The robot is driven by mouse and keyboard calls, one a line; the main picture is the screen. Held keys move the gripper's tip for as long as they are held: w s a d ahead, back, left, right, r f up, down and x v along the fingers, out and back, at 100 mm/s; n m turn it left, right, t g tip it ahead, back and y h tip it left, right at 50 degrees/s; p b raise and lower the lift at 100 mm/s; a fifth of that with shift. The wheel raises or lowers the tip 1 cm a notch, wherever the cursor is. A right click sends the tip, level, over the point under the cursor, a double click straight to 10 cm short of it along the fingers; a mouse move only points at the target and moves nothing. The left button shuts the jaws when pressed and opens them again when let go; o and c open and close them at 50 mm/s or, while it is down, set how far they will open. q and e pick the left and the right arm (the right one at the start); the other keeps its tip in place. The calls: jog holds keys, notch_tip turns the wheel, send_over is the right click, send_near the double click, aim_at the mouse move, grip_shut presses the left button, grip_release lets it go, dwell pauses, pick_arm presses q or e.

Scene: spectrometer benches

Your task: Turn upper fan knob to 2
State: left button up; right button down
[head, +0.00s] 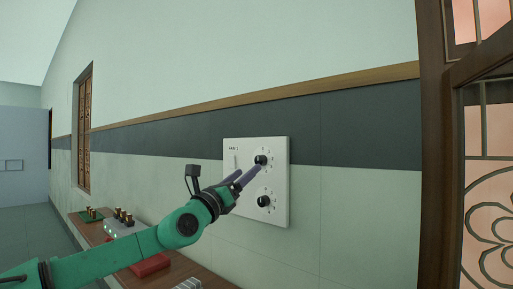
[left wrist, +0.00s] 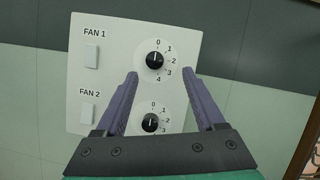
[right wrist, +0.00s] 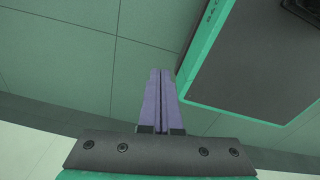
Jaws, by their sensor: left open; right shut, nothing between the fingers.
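The white fan panel (head: 230,205) is on the wall, with FAN 1 above FAN 2 in the left wrist view (left wrist: 120,45). The upper fan knob (head: 261,160) is black and round, beside numbers 0 to 4. In the left wrist view (left wrist: 155,60) its white mark points up, near 0. My left gripper (left wrist: 160,76) is open. Its purple fingertips lie either side of the knob and slightly below it in that view; contact cannot be told. In the head view the left gripper (head: 249,174) reaches the panel from lower left. My right gripper (right wrist: 160,70) is shut and empty.
The lower fan knob (head: 263,201) sits below the upper one. Two switches are on the panel's left side. A wooden bench (head: 180,270) below holds a red box (head: 150,265) and several brass-topped parts. A wooden-framed window (head: 435,150) stands at right.

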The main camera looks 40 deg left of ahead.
aim_at(258, 162)
pick_arm(q)
jog(key=p+x, duration=0.2)
jog(key=a+p+x, duration=0.1)
jog(key=x, duration=0.2)
jog(key=shift+a+f+p, duration=0.1)
jog(key=shift+f+p, duration=0.05)
jog(key=shift+p, duration=0.2)
jog(key=shift+p+x, duration=0.85)
jog(key=shift+p, duration=0.2)
jog(key=shift+w, duration=0.1)
jog(key=shift+w+d, duration=0.2)
jog(key=shift+d, duration=0.1)
jog(key=shift+w+a+f, duration=0.1)
jog(key=shift+a+f, duration=0.05)
jog(key=shift+f, duration=0.05)
grip_shut()
pick_arm(e)
notch_tip(258, 162, up, 8)
jog(key=w+a, duration=0.1)
jog(key=w, duration=0.1)
jog(key=shift+a, duration=0.4)
